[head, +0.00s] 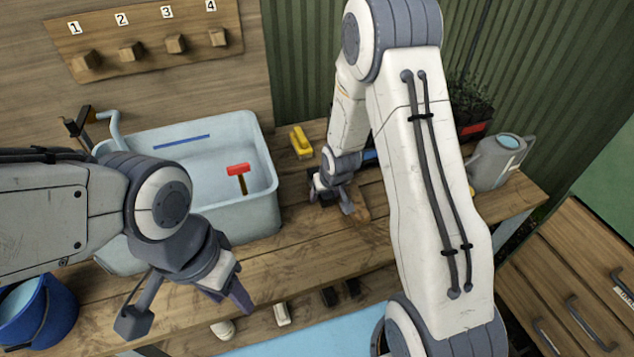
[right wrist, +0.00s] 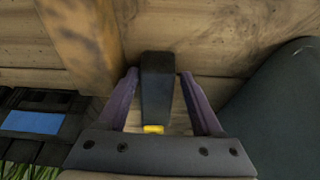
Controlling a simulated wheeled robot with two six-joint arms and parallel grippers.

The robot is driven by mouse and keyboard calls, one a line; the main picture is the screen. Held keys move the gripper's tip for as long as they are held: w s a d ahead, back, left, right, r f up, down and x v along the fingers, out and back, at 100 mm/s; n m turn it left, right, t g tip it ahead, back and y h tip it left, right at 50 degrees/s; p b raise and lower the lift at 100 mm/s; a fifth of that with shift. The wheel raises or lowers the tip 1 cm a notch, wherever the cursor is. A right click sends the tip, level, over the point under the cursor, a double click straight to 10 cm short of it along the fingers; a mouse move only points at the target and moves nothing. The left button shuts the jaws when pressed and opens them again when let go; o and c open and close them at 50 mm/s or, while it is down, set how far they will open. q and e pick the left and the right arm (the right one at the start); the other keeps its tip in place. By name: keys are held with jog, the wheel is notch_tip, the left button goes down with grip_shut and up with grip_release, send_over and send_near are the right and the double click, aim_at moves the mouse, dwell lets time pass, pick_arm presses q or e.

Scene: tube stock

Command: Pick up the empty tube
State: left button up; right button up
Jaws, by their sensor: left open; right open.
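A dark, tapered piece with a yellow patch at its near end, which looks like the empty tube (right wrist: 157,88), is between the fingers of my right gripper (right wrist: 160,95) in the right wrist view. The fingers are open on either side of it, and narrow gaps seem to show. In the head view my right gripper (head: 333,196) is low over the wooden bench (head: 300,240), and I cannot make out the tube there. My left gripper (head: 186,306) is open and empty in front of the tub.
A pale blue tub (head: 262,212) holds a red-headed tool (head: 238,170). A yellow object (head: 300,142) lies behind my right gripper. A grey watering can (head: 490,163) stands at right, a blue bucket (head: 45,310) at lower left. A blue-labelled black crate (right wrist: 45,130) is left in the wrist view.

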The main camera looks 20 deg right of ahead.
jog(key=shift+s+f, duration=0.1)
jog(key=shift+f, duration=0.15)
jog(key=shift+d, duration=0.15)
jog(key=shift+c, duration=0.4)
grip_shut()
jog(key=shift+r, duration=0.1)
